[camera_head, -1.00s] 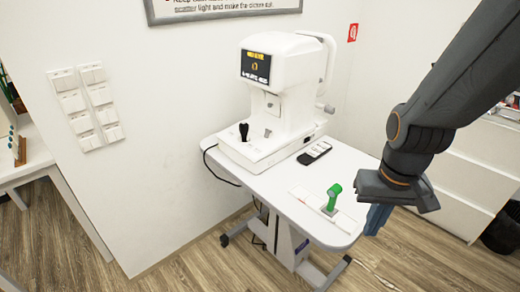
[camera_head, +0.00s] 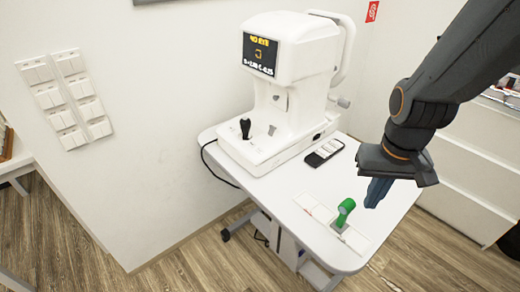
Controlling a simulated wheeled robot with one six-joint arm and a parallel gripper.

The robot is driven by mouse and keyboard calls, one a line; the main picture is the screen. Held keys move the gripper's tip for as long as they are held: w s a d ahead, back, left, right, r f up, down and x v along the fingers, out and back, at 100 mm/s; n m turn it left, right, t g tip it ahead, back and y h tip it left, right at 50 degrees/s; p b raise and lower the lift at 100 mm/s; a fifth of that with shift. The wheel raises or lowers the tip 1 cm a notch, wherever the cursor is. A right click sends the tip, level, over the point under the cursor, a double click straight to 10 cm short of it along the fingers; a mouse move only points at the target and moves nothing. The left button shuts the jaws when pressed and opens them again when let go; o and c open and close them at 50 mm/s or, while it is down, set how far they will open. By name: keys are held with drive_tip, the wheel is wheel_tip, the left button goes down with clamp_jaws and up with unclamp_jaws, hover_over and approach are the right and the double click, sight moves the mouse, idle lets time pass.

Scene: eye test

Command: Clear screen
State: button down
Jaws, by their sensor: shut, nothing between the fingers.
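The screen (camera_head: 260,54) is on the upper left face of a white eye-test machine (camera_head: 300,50). It is dark and lit with yellow text at the top, a small yellow symbol in the middle and white characters below. The machine stands on a white table (camera_head: 285,205) and has a black joystick (camera_head: 245,128) at its front base. My gripper (camera_head: 375,195) is shut and empty. It is at the right, in front of the table's right side in the picture, well apart from the screen.
A dark phone-like device (camera_head: 325,152) lies beside the machine's base. A green-handled object (camera_head: 344,213) stands on a pale strip near the table's front right. White drawers (camera_head: 465,175) stand at the right. Wall switches (camera_head: 68,97) are at the left.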

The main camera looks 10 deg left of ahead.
drive_tip(key=w+a+r+n+t+y+p, duration=0.1)
drive_tip(key=w+a+r+t+y+p, duration=0.2)
drive_tip(key=w+a, duration=0.65)
drive_tip(key=w+a+n+t+p, duration=0.15)
drive_tip(key=w+a+p, duration=0.45)
drive_tip(key=w, duration=0.6)
drive_tip(key=w+a+y+p, duration=0.1)
drive_tip(key=a+y, duration=0.2)
drive_tip(key=a, duration=1.1)
drive_tip(key=shift+r+t+y, duration=0.25)
drive_tip(key=shift+t+y, duration=0.15)
drive_tip(key=shift+t, duration=0.05)
drive_tip(key=shift+w+f, duration=0.1)
drive_tip(key=shift+f, duration=0.05)
drive_tip(key=b, duration=0.8)
hover_over(261, 153)
wheel_tip(261, 153, down, 7)
drive_tip(key=shift+r, duration=0.1)
drive_tip(key=shift+d+f+b, duration=0.1)
drive_tip(key=shift+f+b, duration=0.3)
drive_tip(key=shift+f, duration=0.45)
drive_tip(key=shift+f, duration=0.1)
drive_tip(key=shift+f, duration=0.3)
